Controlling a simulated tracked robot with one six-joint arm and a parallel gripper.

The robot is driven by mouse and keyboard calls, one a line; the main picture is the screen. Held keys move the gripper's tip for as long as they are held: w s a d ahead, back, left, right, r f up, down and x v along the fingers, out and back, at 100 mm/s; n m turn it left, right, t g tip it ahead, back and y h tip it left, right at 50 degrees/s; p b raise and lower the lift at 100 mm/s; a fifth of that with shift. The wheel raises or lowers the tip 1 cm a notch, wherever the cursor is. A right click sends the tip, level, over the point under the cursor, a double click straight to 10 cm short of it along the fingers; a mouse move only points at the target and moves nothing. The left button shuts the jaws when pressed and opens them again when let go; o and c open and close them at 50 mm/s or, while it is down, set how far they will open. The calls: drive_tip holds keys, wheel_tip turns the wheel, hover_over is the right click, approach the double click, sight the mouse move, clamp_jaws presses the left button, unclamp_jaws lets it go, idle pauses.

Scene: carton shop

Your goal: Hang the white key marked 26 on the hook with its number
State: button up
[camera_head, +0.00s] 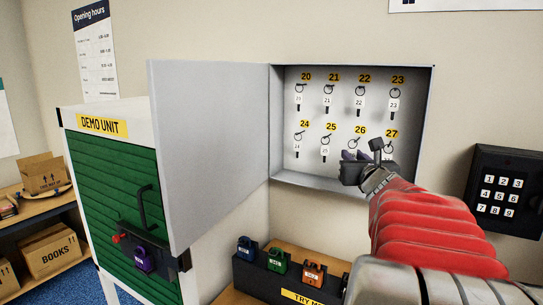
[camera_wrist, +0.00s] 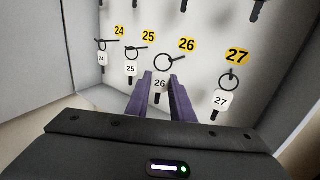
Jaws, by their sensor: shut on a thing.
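The white key tag marked 26 (camera_wrist: 160,84) sits between the purple fingertips of my gripper (camera_wrist: 161,90) in the wrist view, and the gripper is shut on it. Its ring (camera_wrist: 163,63) stands above the tag at the hook under the yellow label 26 (camera_wrist: 187,44). The hook's stem appears to cross the ring, but I cannot be sure that the ring is around it. In the head view my gripper (camera_head: 356,158) is in front of the lower row, below label 26 (camera_head: 360,130), and hides the key.
The grey key cabinet (camera_head: 350,67) is open, its door (camera_head: 208,150) swung left. Keys hang on its other hooks, with key 25 (camera_wrist: 131,68) to the left and key 27 (camera_wrist: 221,99) close on the right. Coloured padlocks (camera_head: 278,260) stand below; a keypad (camera_head: 503,190) is at right.

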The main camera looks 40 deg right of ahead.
drive_tip(key=shift+w+d+f, duration=0.1)
drive_tip(key=shift+w+d, duration=0.15)
drive_tip(key=shift+d, duration=0.25)
drive_tip(key=shift+w+d, duration=0.2)
drive_tip(key=shift+d, duration=0.3)
drive_tip(key=shift+w+d+f, duration=0.25)
drive_tip(key=shift+d+f, duration=0.05)
drive_tip(key=shift+d, duration=0.3)
drive_tip(key=o, duration=0.9)
drive_tip(key=shift+c, duration=0.2)
drive_tip(key=shift+s, duration=0.1)
drive_tip(key=v, duration=1.3)
drive_tip(key=shift+s+a, duration=0.2)
drive_tip(key=shift+s, duration=0.05)
